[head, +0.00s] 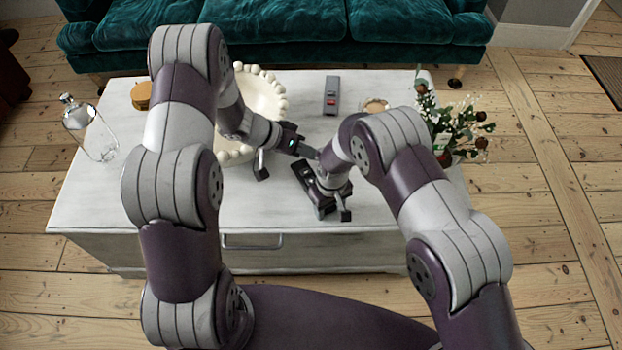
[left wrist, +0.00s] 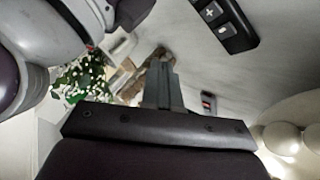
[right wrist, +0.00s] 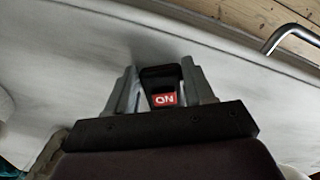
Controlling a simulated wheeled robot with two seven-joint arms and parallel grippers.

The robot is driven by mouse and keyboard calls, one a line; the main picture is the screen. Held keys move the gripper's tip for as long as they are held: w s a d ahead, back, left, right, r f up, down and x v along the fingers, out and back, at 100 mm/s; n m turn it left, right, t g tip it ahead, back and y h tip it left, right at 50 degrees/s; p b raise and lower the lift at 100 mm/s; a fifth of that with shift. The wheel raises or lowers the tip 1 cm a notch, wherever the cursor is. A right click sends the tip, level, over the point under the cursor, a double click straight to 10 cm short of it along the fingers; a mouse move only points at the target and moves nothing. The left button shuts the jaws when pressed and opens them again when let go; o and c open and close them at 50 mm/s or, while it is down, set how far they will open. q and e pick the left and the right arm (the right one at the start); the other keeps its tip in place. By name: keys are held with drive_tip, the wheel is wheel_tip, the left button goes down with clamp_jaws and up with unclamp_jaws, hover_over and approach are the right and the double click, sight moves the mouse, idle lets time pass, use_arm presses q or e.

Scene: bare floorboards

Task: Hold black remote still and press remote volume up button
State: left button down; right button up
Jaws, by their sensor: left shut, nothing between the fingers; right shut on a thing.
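The black remote (head: 306,178) lies on the white table, partly hidden by my right gripper in the head view. My right gripper (head: 323,200) is shut on its near end. In the right wrist view the fingers sit on both sides of a black end with a red ON label (right wrist: 163,99). My left gripper (head: 312,153) is shut and empty, near the remote's far end. The left wrist view shows its closed fingers (left wrist: 160,75) apart from the remote (left wrist: 222,20), whose plus button is visible.
A grey remote (head: 331,95) with a red button lies farther back. A cream beaded bowl (head: 262,97) is beside my left arm, a glass bottle (head: 88,125) at left, a flower arrangement (head: 455,125) at right. A drawer handle (right wrist: 290,35) shows at the table front.

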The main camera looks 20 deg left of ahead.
sight(307, 180)
use_arm(q)
drive_tip(key=shift+f, duration=4.15)
drive_tip(key=shift+f, duration=0.15)
drive_tip(key=shift+f, duration=0.25)
drive_tip(key=shift+f, duration=0.4)
drive_tip(key=shift+r, duration=0.8)
drive_tip(key=shift+r, duration=2.55)
